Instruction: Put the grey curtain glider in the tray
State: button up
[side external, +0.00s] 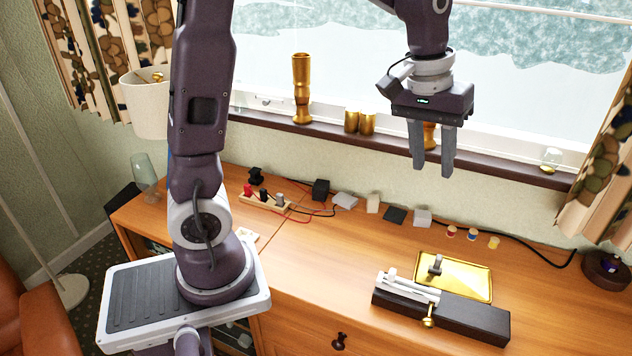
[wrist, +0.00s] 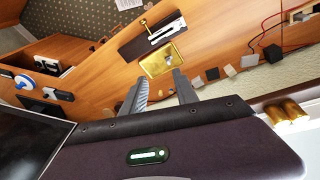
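A shiny gold tray (side external: 468,281) lies on the wooden cabinet top, and it also shows in the wrist view (wrist: 153,66). A small grey piece, which looks like the curtain glider (side external: 436,265), is inside the tray's outline near its left side; it shows in the wrist view too (wrist: 169,61). I cannot tell its exact contact with the tray. A white rail (side external: 408,287) lies along a dark block (side external: 470,318) in front of the tray, with a small pale piece (side external: 392,274) at its left end. My gripper (side external: 432,172) is high above the cabinet, open and empty.
A brass-coloured knob (side external: 429,314) stands at the block's front. Behind the tray are several small blocks, spools (side external: 451,231) and a black cable. A power strip (side external: 264,201) with red and black leads is farther left. The windowsill (side external: 380,138) holds brass pieces near my gripper.

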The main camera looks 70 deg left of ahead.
jog(key=s+d+r+m+t, duration=0.1)
jog(key=s+m, duration=0.1)
jog(key=s, duration=0.9)
jog(key=s+d+m+t, duration=0.1)
jog(key=s+m+t, duration=0.1)
jog(key=s, duration=0.9)
jog(key=shift+r+m, duration=0.35)
jog(key=shift+m, duration=0.35)
